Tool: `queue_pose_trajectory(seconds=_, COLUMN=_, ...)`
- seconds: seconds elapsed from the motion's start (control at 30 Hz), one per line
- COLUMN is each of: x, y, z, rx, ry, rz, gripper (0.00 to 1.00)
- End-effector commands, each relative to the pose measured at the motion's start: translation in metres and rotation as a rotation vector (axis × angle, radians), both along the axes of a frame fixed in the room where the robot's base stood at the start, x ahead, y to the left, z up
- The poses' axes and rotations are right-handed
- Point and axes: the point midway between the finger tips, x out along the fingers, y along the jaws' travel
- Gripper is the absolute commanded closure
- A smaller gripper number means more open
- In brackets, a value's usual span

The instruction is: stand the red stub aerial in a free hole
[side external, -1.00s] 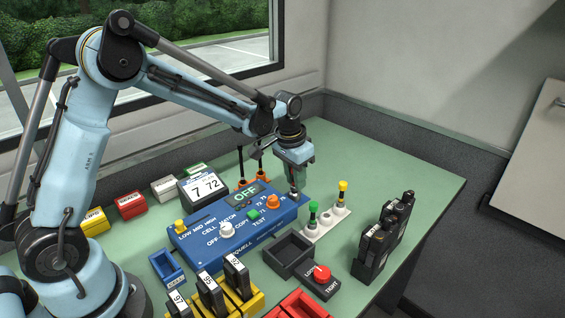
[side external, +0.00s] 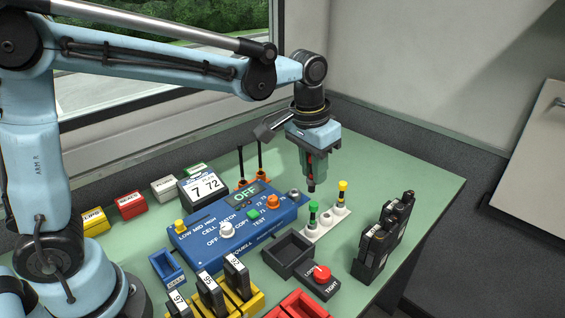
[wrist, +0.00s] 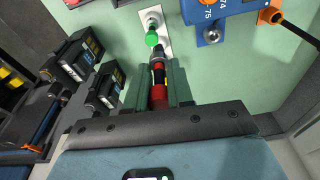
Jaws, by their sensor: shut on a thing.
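The red stub aerial (side external: 309,162) hangs upright, dark end down, between the fingers of my gripper (side external: 311,176), clear of the bench. In the wrist view the aerial's red body (wrist: 159,97) sits between the green fingers of my gripper (wrist: 160,88). The white aerial strip (side external: 328,224) stands just below and to the right in the side view. It holds a green-topped aerial (side external: 313,208) and a yellow-topped aerial (side external: 342,187). Pale sockets (side external: 323,218) show between them. In the wrist view the strip (wrist: 153,15) is partly hidden by the aerial and fingers.
The blue tester (side external: 240,226), its display reading OFF, lies left of the strip. A dark open tray (side external: 289,254) and a red-knobbed box (side external: 319,281) are in front. Black radios (side external: 382,242) stand at right. Free green bench (side external: 410,172) lies behind the strip.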

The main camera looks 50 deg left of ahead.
Motion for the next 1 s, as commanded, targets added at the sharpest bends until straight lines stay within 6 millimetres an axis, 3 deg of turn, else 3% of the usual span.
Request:
queue_pose_trajectory(seconds=0.47, x=0.003, y=-0.002, z=-0.002, rx=0.0, ry=0.0, rz=0.0, gripper=1.0)
queue_pose_trajectory(seconds=0.8, x=0.041, y=-0.008, z=-0.036, rx=0.0, ry=0.001, rz=0.0, gripper=1.0)
queue_pose_trajectory(seconds=1.0, x=0.05, y=-0.009, z=-0.048, rx=0.0, ry=0.001, rz=0.0, gripper=1.0)
